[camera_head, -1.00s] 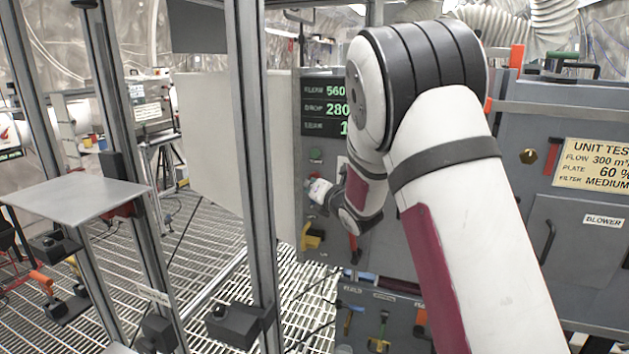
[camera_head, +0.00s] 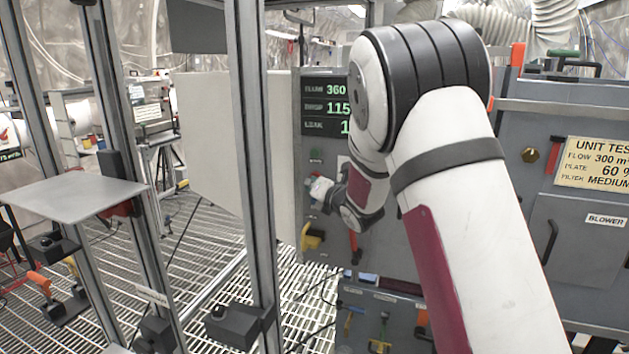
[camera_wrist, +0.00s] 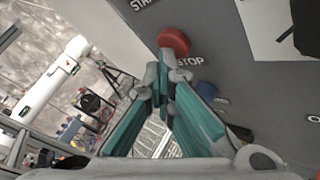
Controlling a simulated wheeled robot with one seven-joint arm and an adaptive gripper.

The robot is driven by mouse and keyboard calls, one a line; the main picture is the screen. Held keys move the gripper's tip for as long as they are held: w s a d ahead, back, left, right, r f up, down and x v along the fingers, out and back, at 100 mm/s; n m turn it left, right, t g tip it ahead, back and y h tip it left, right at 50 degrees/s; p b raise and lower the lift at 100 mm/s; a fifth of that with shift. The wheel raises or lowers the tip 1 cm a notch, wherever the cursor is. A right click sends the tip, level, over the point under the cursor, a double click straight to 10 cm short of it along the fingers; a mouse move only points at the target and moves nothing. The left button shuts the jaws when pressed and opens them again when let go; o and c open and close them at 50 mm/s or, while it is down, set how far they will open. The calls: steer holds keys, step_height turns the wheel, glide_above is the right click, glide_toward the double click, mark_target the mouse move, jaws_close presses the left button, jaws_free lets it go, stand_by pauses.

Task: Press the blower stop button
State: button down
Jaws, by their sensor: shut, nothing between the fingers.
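The red stop button (camera_wrist: 174,41) is on a grey panel in the wrist view, above the white STOP label (camera_wrist: 190,62). My gripper (camera_wrist: 167,62) is shut and empty, its fingertips at the lower edge of the red button. They overlap it in the picture; touching looks likely, but I cannot tell how far the button is pushed in. In the head view my gripper (camera_head: 313,187) is at the panel below the green button (camera_head: 316,156), and the red button is hidden. The display (camera_head: 326,106) reads FLOW 360, DROP 115 and LEAK 1.
A blue knob (camera_wrist: 206,89) sits on the panel right of my fingers. A yellow handle (camera_head: 312,237) and a red lever (camera_head: 355,246) are lower on the panel. A metal post (camera_head: 256,180) and a pale board (camera_head: 212,140) stand left of the panel.

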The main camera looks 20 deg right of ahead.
steer(key=shift+r, duration=0.1)
steer(key=shift+s, duration=0.3)
steer(key=shift+a, duration=0.1)
steer(key=s+a+b, duration=0.1)
steer(key=s+a, duration=0.2)
steer(key=s, duration=0.2)
steer(key=shift+a, duration=0.3)
stand_by(0.5)
